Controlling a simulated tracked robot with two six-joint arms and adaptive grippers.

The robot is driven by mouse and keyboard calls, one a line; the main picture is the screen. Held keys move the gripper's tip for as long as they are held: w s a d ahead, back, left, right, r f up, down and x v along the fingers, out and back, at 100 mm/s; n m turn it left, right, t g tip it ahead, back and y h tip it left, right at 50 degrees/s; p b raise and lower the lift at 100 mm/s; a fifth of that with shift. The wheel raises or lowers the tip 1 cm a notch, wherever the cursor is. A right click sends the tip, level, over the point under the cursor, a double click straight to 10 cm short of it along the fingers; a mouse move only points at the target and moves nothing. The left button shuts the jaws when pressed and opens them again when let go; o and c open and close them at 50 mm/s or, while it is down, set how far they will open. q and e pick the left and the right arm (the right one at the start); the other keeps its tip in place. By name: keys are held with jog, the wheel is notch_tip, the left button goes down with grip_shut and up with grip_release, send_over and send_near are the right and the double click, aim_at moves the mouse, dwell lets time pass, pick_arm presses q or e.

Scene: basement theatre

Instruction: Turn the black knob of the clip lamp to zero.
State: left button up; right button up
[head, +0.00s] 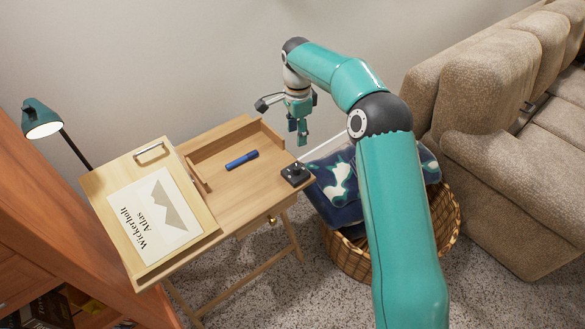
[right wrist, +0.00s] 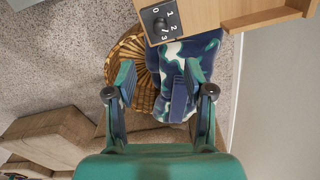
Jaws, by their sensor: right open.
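The black knob (head: 296,170) sits on a small dark box at the right corner of the wooden desk. In the right wrist view the black knob (right wrist: 161,24) is near the top edge, on a dark plate with white numbers around it; which number it points at is too small to tell. The clip lamp (head: 41,119) has a dark green shade with a pale inner face, at the left of the desk. My right gripper (head: 297,131) is open and empty, in the air above and behind the knob. In the right wrist view its fingers (right wrist: 160,75) stand apart. My left gripper is not in view.
The desk (head: 238,188) holds a blue marker (head: 242,160) and a sloped board with a paper labelled "Wickerholt Atlas" (head: 155,215). A wicker basket (head: 445,215) with a blue patterned cloth (head: 338,185) stands right of the desk. A beige sofa (head: 490,85) is at the right.

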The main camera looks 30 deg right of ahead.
aim_at(296, 167)
notch_tip(296, 167, down, 14)
jog(key=shift+f, duration=0.1)
dwell(0.4)
